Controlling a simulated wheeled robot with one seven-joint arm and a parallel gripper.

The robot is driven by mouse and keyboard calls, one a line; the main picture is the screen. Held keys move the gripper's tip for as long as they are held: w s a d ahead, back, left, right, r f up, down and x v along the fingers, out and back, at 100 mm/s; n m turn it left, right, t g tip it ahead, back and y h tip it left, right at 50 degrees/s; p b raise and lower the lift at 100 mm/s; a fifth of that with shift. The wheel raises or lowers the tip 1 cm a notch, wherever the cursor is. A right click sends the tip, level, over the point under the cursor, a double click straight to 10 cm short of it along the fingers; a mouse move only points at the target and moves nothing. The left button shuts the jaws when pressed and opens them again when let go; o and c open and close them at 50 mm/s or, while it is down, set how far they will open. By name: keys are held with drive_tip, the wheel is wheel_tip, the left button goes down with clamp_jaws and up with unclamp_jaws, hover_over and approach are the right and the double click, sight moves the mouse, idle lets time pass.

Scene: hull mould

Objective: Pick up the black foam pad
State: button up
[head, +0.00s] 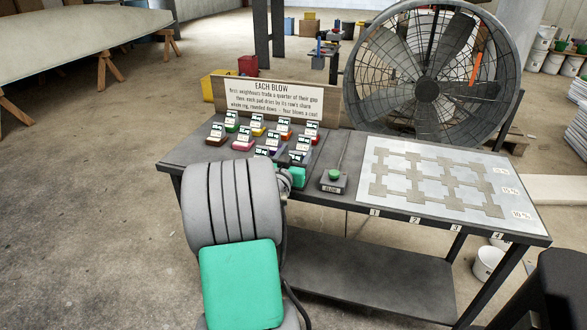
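Several small coloured foam pads, each with a small white tag with a dark display, stand in a cluster on the left part of the dark table (330,207). I can make out a brown pad (216,141), a pink pad (243,146) and an orange pad (285,137). I cannot pick out the black pad with certainty; the front pads are small and partly covered by tags and by my arm. My grey and green arm rises in front of the table's left side. My gripper's fingers do not show.
A sign (262,101) stands behind the pads. A green button on a box (334,179) sits right of them, with a thin upright rod beside it. A pale board with grey cross shapes (440,187) covers the right side. A large fan (427,85) stands behind the table.

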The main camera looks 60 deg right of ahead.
clamp_jaws()
idle(0.4)
drive_tip(key=shift+r, duration=0.1)
